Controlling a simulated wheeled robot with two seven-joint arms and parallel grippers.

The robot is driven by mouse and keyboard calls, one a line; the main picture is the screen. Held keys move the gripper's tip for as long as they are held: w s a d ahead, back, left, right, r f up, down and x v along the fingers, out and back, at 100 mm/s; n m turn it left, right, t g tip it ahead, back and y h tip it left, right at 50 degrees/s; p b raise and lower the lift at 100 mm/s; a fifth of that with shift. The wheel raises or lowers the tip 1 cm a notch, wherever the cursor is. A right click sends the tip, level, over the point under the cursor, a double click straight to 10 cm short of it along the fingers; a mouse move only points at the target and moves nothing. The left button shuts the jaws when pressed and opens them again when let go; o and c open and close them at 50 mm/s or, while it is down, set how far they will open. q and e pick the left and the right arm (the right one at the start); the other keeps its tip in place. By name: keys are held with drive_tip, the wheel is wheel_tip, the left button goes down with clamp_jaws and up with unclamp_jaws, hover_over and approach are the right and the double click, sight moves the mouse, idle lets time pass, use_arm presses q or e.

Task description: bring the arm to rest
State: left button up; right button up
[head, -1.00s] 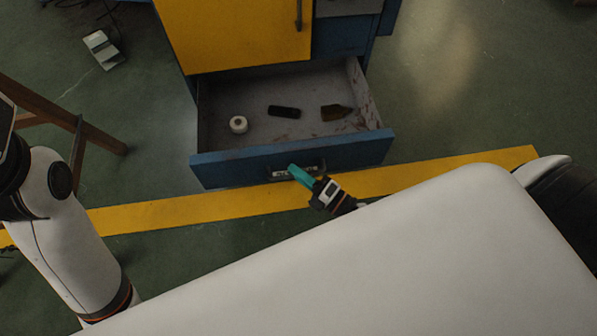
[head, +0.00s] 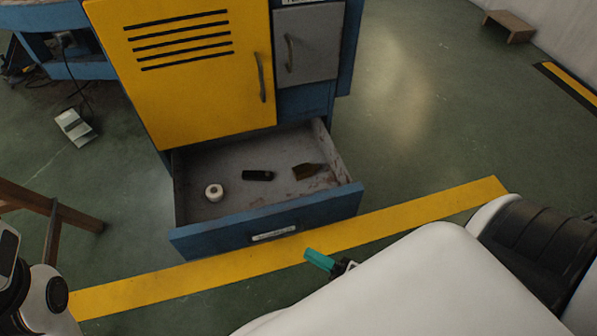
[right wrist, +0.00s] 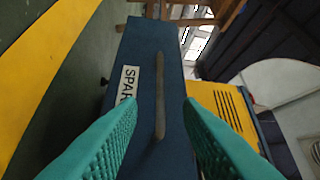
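My right gripper (head: 319,260) shows its teal fingers in the head view, just in front of the open drawer and apart from it. In the right wrist view its two ribbed fingers (right wrist: 160,108) are spread, with nothing held. The drawer's blue front (head: 335,205) faces me, with its label (head: 273,233). In the right wrist view the bar handle (right wrist: 159,75) appears between the fingers, beyond them. Part of my left arm is at the left edge of the head view; its gripper is out of view.
The open drawer holds a white roll (head: 214,193), a dark object (head: 258,175) and a brown object (head: 307,171). The cabinet's yellow door (head: 190,80) is above. A wooden stand (head: 60,210) is at left.

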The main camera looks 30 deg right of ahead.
drive_tip(key=shift+s+d+f, duration=0.1)
drive_tip(key=shift+s+d, duration=0.2)
drive_tip(key=shift+s, duration=0.25)
